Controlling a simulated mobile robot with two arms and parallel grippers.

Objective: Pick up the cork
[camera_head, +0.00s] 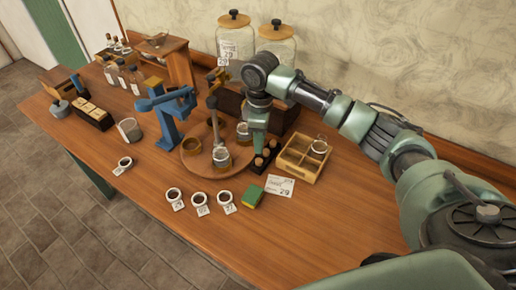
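Several small brown corks (259,162) stand in a small dark rack (256,171) near the middle of the table. They are tiny in the picture, and I cannot tell which one the task means. My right arm comes in from the right and bends down at the wrist. My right gripper (257,146) points down at the back of the rack and hides part of it. I cannot tell whether its fingers touch a cork or how far they are apart. My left gripper is not in view.
A wooden compartment tray (297,174) stands right of the rack, with a label card (280,186) in front. A round wooden stand (195,172) with jars is to the left. A green-yellow sponge (252,197) lies in front. The table's front right is clear.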

